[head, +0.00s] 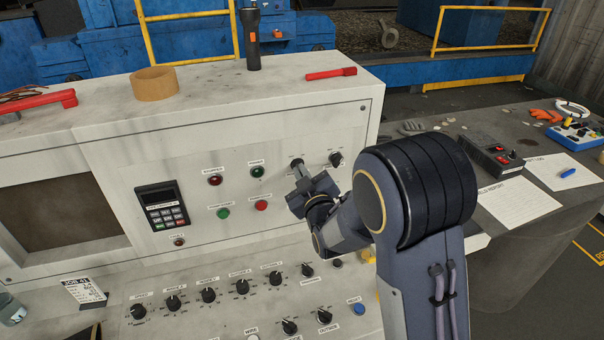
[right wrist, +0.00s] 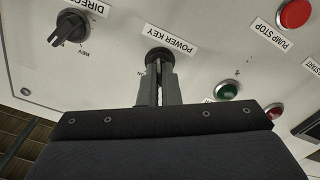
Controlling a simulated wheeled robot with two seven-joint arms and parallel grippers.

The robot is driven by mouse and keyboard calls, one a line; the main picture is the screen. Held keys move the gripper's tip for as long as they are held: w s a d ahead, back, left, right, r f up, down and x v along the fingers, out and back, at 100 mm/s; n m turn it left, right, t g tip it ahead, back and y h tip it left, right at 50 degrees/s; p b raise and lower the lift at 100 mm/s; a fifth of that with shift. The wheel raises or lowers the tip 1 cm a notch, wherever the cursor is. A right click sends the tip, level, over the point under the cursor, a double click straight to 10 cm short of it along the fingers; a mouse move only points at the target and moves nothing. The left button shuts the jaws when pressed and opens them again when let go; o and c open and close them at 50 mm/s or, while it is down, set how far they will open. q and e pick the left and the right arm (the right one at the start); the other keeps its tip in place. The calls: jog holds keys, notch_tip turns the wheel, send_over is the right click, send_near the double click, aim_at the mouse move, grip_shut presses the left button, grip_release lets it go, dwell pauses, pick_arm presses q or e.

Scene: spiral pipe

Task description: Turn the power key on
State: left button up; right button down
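The power key (right wrist: 158,55) is a dark round key switch under a white "POWER KEY" label in the right wrist view. In the head view the power key (head: 296,163) shows on the upright face of the white console (head: 330,110). My right gripper (right wrist: 159,85) is at the key, its two dark fingers close together with a narrow slit between them. They appear shut on the key's grip, which they mostly hide. The right gripper (head: 298,190) also shows in the head view, reaching in from the right. My left gripper is not in view.
The direction knob (head: 336,159) is just right of the key. Red and green buttons, including the pump stop button (right wrist: 294,14), are nearby. A keypad (head: 162,207) is farther left. A torch (head: 251,38) and a tape roll (head: 155,84) stand on the console top.

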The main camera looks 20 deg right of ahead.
jog(key=shift+d+f+m+b, duration=0.1)
jog(key=shift+m+b, duration=5.9)
jog(key=shift+b, duration=1.8)
jog(key=c, duration=1.6)
grip_release()
jog(key=shift+c, duration=0.2)
jog(key=shift+s, duration=0.1)
